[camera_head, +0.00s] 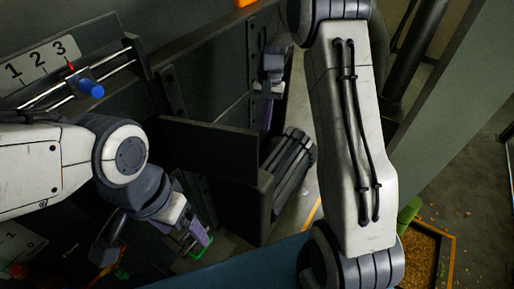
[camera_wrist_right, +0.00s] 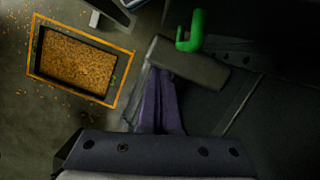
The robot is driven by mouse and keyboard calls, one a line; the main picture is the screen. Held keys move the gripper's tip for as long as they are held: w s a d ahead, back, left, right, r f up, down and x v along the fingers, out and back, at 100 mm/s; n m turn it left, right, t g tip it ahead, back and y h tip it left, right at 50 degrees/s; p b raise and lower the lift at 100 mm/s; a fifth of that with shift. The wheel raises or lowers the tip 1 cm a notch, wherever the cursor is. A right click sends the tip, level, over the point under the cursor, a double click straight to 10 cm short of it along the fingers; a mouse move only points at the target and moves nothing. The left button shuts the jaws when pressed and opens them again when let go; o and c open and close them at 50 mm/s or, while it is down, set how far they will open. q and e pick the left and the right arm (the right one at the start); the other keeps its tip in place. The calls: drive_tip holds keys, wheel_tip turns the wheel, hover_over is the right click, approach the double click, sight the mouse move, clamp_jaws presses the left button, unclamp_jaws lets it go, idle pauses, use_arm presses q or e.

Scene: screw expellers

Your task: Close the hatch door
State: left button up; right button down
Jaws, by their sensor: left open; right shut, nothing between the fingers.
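A dark grey panel (camera_head: 215,150), which looks like the hatch door, stands out from the machine's front in the middle of the head view. I cannot tell for certain that it is the hatch. My left gripper (camera_head: 198,236) is low at the left, below the panel, with a purple fingertip by a green-edged part. My right gripper (camera_head: 266,108) is above and behind the panel, partly beside dark machine plates. In the right wrist view its purple fingers (camera_wrist_right: 162,82) are together and empty, close to a grey bar (camera_wrist_right: 192,65). A green handle (camera_wrist_right: 190,32) is just beyond that bar.
A tray of grain (camera_wrist_right: 78,65) with an orange border lies on the floor; the head view also shows it (camera_head: 426,258). A blue knob (camera_head: 90,88) on rods sits below a 1-2-3 scale (camera_head: 40,58). A ribbed dark roller (camera_head: 292,165) is right of the panel.

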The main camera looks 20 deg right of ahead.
drive_tip(key=s+a+f+p, duration=0.3)
drive_tip(key=s+f+p, duration=0.1)
drive_tip(key=f, duration=0.5)
drive_tip(key=shift+s+a, duration=0.35)
drive_tip(key=shift+s, duration=0.3)
drive_tip(key=shift+s, duration=0.1)
